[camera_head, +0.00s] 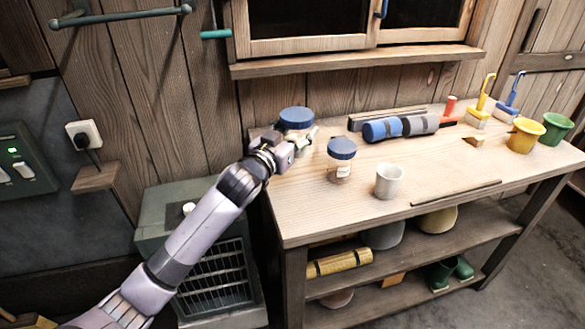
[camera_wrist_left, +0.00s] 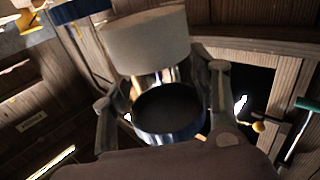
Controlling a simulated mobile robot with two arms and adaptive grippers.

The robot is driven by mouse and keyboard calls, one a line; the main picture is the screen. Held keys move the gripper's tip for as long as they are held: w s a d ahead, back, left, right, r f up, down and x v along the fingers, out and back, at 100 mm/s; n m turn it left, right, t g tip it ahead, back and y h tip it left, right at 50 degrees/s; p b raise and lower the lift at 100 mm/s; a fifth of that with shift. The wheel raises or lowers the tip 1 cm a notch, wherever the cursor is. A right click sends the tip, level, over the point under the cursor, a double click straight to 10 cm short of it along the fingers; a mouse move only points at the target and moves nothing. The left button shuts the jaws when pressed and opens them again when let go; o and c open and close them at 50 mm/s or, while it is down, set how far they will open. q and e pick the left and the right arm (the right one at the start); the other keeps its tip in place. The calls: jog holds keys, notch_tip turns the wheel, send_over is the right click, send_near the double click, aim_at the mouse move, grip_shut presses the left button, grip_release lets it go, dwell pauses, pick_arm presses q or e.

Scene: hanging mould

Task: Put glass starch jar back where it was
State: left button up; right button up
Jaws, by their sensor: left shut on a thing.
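My left gripper (camera_head: 301,137) is at the back left corner of the wooden workbench (camera_head: 330,215), shut on a jar with a blue lid (camera_head: 296,117), the glass starch jar. The gripper hides most of its body, and I cannot tell whether its base touches the bench. In the left wrist view, the two fingers stand either side of the jar's blue-rimmed round end (camera_wrist_left: 170,112); no label is readable there. A second blue-lidded glass jar (camera_head: 341,152) with a pale label stands upright on the bench, to the right and nearer. My right gripper is not in view.
A white cup (camera_head: 388,181) stands near the front edge. Blue and grey rolls (camera_head: 383,129), brushes (camera_head: 480,105), a yellow pot (camera_head: 524,136) and a green pot (camera_head: 557,129) line the back and right. A thin strip (camera_head: 455,192) lies at the front; the bench's middle is clear.

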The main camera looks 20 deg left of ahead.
pick_arm(q)
notch_tip(320, 180, down, 6)
jog(key=shift+a+r, duration=0.1)
jog(key=shift+a, duration=0.05)
jog(key=shift+f, duration=0.6)
notch_tip(320, 180, down, 4)
jog(key=shift+r, duration=0.1)
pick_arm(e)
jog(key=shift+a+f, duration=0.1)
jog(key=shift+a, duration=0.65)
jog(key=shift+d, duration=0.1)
pick_arm(q)
jog(key=shift+f, duration=0.2)
jog(key=o, duration=1.3)
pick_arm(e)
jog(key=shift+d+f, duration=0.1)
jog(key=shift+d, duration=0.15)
